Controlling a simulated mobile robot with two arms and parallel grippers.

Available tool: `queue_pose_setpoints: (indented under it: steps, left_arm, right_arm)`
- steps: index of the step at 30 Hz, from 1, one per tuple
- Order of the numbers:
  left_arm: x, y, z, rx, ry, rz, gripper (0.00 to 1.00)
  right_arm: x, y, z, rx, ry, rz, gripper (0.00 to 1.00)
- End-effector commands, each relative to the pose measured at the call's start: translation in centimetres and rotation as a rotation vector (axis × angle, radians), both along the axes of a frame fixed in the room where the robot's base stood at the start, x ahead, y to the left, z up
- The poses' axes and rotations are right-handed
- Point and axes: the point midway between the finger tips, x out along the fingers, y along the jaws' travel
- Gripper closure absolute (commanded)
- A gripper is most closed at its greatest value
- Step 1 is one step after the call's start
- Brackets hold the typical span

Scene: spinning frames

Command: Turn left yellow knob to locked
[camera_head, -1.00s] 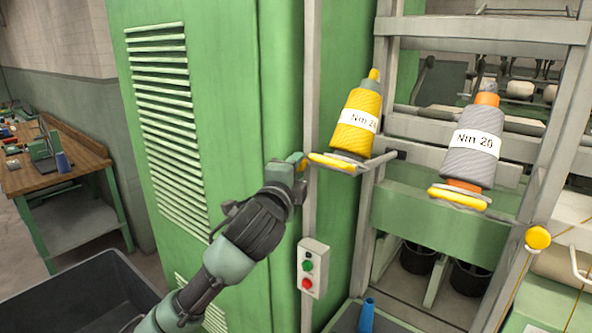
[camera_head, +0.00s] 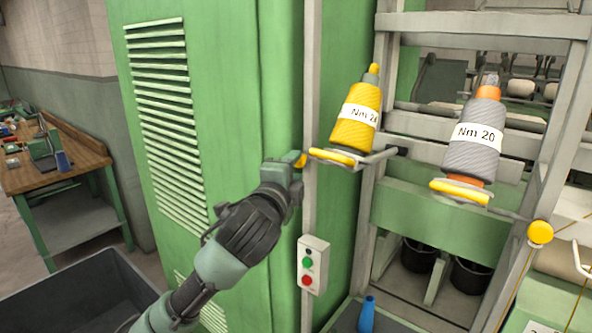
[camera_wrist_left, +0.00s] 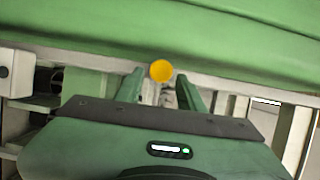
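The left yellow knob (camera_head: 301,160) sits on the grey upright beside the green cabinet, at the tip of my left gripper (camera_head: 291,168). In the left wrist view the knob (camera_wrist_left: 161,71) is a round yellow disc between the tips of my open left gripper (camera_wrist_left: 161,88). The fingers stand apart on either side, and I cannot tell whether they touch it. In the head view the gripper hides part of the knob. Another yellow knob (camera_head: 540,232) is on the frame at the right. My right gripper is not in view.
A yellow spool (camera_head: 355,130) and a grey spool (camera_head: 472,155) stand on holders right of the knob. A switch box (camera_head: 313,265) is on the upright below. The green cabinet (camera_head: 230,60) is close behind my left arm. A dark bin (camera_head: 75,290) stands at lower left.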

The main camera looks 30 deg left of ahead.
Motion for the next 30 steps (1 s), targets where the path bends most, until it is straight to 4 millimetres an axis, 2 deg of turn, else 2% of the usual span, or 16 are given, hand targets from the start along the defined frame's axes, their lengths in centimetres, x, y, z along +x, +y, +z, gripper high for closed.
queue_pose_setpoints:
  steps: [1,6,10,27,30]
  left_arm:
    - [-0.9,-0.3,-0.3,0.002,-0.004,-0.002,0.61]
    - [-3.6,-1.2,-0.3,0.001,-0.002,-0.001,0.61]
    - [-4.7,-1.6,-0.2,0.000,0.000,-0.001,0.61]
    - [-5.1,-1.7,-0.1,-0.001,0.003,0.000,0.61]
    - [-5.0,-1.8,-1.0,-0.020,0.016,-0.004,0.61]
  right_arm:
    - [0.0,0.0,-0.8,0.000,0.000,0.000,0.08]
    - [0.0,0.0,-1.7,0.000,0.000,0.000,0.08]
    - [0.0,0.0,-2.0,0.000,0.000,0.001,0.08]
    - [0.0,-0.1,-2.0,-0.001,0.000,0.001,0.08]
    - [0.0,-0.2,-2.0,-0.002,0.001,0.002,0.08]
